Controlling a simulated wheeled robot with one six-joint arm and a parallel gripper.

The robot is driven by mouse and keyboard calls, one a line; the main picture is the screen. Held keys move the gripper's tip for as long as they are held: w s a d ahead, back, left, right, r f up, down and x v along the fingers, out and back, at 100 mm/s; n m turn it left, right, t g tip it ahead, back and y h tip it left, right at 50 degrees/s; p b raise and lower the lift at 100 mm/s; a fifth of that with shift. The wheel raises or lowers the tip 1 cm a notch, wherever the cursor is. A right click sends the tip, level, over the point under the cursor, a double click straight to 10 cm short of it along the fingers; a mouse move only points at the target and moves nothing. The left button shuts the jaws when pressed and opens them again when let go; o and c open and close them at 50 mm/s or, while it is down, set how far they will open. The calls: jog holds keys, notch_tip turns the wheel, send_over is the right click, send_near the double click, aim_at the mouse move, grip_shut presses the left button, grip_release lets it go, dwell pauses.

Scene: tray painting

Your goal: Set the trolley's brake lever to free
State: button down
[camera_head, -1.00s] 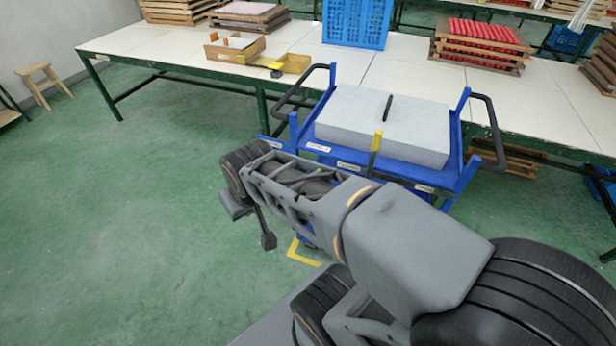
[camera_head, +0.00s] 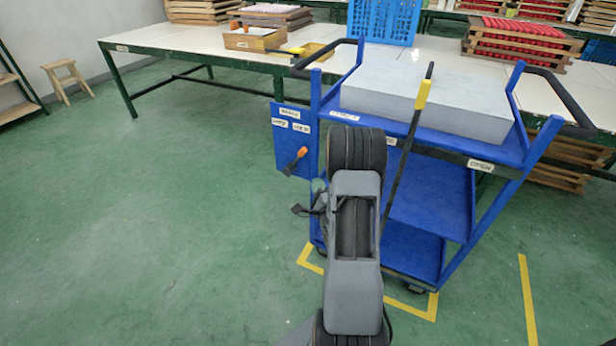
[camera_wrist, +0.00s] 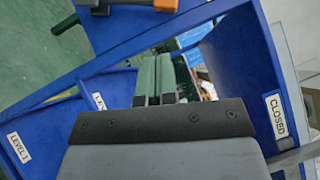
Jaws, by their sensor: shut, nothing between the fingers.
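The blue trolley (camera_head: 430,195) stands right of centre in the head view, with my arm in front of its left part. A tall black lever with a yellow band (camera_head: 423,94) rises past its front edge, leaning right at the top. A lever with an orange grip (camera_head: 296,159) is on the labelled blue side panel (camera_head: 281,142). I cannot tell from the labels which is the brake lever. My gripper (camera_wrist: 154,72) is shut and empty in the wrist view, near blue trolley surfaces. An orange and dark piece (camera_wrist: 104,8) shows at the top edge there, apart from the fingertips.
A pale grey block (camera_head: 385,92) lies on the trolley's top. Behind is a long white-topped table (camera_head: 190,42) with boxes and a blue crate (camera_head: 382,20). A wooden stool (camera_head: 66,80) stands far left. The green floor left of the trolley is clear.

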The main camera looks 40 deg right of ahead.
notch_tip(320, 180, down, 3)
jog(key=s+d+m+t+h+b, duration=0.1)
jog(key=s+m, duration=0.2)
jog(key=b, duration=0.1)
send_near(304, 154)
jog(key=w+d, duration=0.4)
jog(key=w, duration=0.1)
jog(key=shift+w+a+r+t, duration=0.15)
jog(key=shift+w+r, duration=0.1)
jog(key=shift+w, duration=0.2)
jog(key=shift+w+a+r+t, duration=0.15)
jog(key=shift+w+r, duration=0.1)
jog(key=shift+w, duration=0.15)
jog(key=shift+r, duration=0.1)
jog(key=shift+w+a+r+n+g+y+p, duration=0.15)
jog(key=shift+w+r+n+g+p, duration=0.1)
jog(key=shift+r+n+p, duration=0.15)
jog(key=shift+w+a+r+n+g+y+p, duration=0.15)
jog(key=shift+w+r+n, duration=0.15)
jog(key=shift+n, duration=0.2)
jog(key=shift+w+a+r+n+g+y+p, duration=0.35)
jog(key=shift+w+a+n+g+p, duration=0.4)
jog(key=shift+w+n+g, duration=0.55)
jog(key=shift+w+a+r+n+g+y+p, duration=0.35)
jog(key=shift+w+a+n+g+p, duration=0.4)
jog(key=shift+w, duration=1)
jog(key=shift+w+a+r+n+g+y+p, duration=0.25)
jog(key=shift+w+a+n+g+y+p, duration=0.25)
jog(key=shift+w+a+n+g, duration=0.6)
